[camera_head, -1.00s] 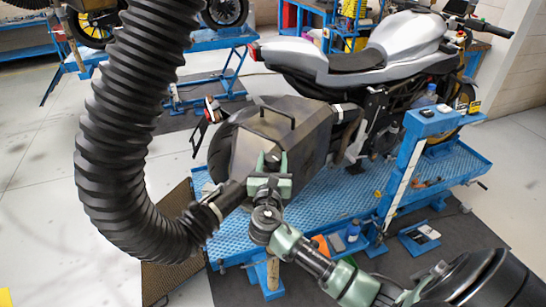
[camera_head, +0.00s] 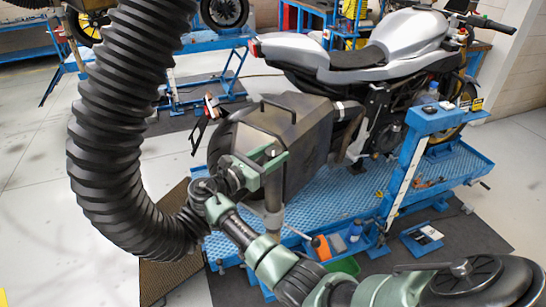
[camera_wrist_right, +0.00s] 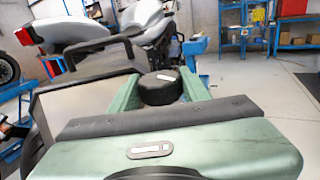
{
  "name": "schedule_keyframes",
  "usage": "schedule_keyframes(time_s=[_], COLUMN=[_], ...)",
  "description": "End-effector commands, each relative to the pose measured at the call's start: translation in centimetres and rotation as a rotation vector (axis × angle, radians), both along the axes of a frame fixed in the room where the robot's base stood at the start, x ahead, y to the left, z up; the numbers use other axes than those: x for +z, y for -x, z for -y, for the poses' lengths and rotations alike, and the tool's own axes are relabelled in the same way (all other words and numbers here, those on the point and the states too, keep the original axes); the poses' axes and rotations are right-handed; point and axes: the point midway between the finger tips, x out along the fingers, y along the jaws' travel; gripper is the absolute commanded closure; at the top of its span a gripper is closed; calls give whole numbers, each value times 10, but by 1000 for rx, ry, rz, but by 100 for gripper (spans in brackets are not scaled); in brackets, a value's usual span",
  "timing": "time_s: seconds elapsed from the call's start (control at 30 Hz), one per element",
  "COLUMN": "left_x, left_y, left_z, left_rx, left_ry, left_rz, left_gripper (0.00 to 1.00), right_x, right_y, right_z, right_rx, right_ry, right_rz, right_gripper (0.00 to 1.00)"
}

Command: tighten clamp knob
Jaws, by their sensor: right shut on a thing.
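The black round clamp knob (camera_wrist_right: 160,88) shows in the right wrist view, between the two green fingers of my right gripper (camera_wrist_right: 161,92). The gripper is shut on it. In the head view my right gripper (camera_head: 272,158) is at the front of the dark metal hood (camera_head: 300,130), above an upright post (camera_head: 273,192). The knob is mostly hidden by the fingers there. The hood stands at the rear of the silver motorcycle (camera_head: 385,55). My left gripper is not in view.
A thick black ribbed hose (camera_head: 105,140) hangs at the left, close to my right wrist. The motorcycle stands on a blue lift (camera_head: 345,205) with a blue post (camera_head: 408,165) at the right. Bottles and small tools lie on and around the lift.

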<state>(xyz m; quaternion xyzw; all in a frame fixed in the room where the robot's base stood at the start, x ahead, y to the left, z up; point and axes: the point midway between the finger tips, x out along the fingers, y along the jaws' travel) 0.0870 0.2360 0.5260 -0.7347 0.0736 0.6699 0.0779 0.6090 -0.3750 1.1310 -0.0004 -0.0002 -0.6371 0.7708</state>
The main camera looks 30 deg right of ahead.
Motion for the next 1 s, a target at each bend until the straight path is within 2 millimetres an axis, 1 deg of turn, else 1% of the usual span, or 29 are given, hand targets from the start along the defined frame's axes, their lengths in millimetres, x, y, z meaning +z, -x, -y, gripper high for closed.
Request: schedule_keyframes(time_s=[0.53, 0.57, 0.6, 0.63, 0.9, 1.0], left_x=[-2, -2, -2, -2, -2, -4], left_y=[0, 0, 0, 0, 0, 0], left_z=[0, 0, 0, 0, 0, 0], left_rx=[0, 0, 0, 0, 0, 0], left_ry=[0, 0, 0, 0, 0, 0], left_rz=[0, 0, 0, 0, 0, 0], left_gripper=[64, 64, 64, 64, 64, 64], right_x=[1, 1, 1, 1, 0, -1], right_y=[0, 0, 0, 0, 0, 0], right_z=[1, 1, 1, 1, 0, -3], right_rx=[-26, -26, -26, -26, -26, -25], right_ry=[0, 0, 0, 0, 0, -1], right_rz=[2, 2, 2, 2, 1, 1], right_gripper=[94, 51, 40, 32, 32, 32])
